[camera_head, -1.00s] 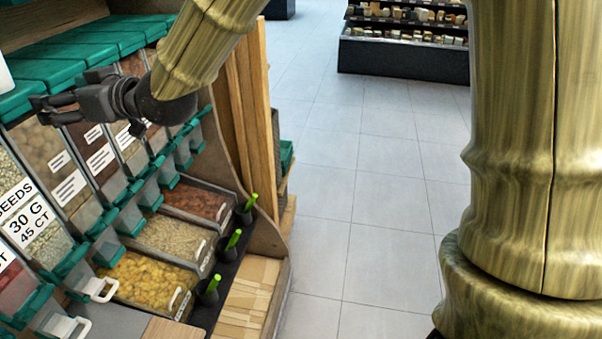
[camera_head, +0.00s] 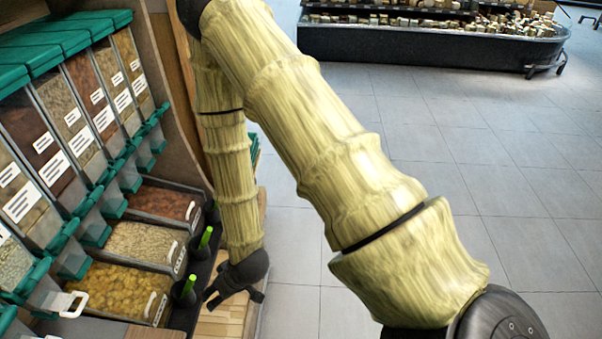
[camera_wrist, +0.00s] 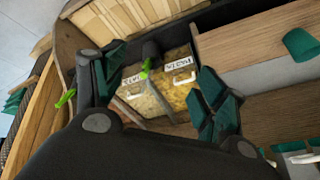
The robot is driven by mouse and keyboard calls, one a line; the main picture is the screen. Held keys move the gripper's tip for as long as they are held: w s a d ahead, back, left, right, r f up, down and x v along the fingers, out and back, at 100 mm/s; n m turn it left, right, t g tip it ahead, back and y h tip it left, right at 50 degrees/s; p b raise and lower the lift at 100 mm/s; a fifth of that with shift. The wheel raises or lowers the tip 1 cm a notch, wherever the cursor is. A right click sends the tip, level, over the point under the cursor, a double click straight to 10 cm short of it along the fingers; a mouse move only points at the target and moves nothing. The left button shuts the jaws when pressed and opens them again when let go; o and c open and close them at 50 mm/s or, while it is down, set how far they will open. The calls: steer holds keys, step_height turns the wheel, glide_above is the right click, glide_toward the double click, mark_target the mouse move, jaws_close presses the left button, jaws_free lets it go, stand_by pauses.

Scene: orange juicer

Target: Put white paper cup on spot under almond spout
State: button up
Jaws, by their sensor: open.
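My gripper (camera_head: 235,297) is low at the front of the shelf unit, beside the lower bins and over the wooden ledge. It is open, and no object shows between its fingers. In the wrist view, the gripper (camera_wrist: 155,80) faces the bins, with its dark fingers apart. I cannot make out a white paper cup in either current view. A row of clear dispensers (camera_head: 62,95) with green lids and green spouts (camera_head: 115,207) stands at the left. Their labels are too small to read, so I cannot tell which spout is the almond one.
Open bins of yellow pieces (camera_head: 118,289), pale grains (camera_head: 146,240) and reddish pieces (camera_head: 160,203) sit below the dispensers. Black holders with green-handled scoops (camera_head: 205,237) line their front. The tiled floor (camera_head: 430,190) to the right is clear. A dark display counter (camera_head: 415,45) stands behind.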

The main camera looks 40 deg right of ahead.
steer(key=s+d+f+g+h, duration=0.1)
steer(key=s+d+f, duration=0.2)
steer(key=s, duration=0.4)
steer(key=s+d+f+g+h, duration=0.1)
steer(key=s+d+f+g, duration=0.1)
steer(key=s, duration=0.5)
steer(key=s+d+f+m+g+h, duration=0.1)
steer(key=s+d+f, duration=0.3)
steer(key=s+f, duration=0.2)
steer(key=shift+s+d+g, duration=0.2)
steer(key=shift+s+g, duration=0.2)
steer(key=shift+s, duration=0.5)
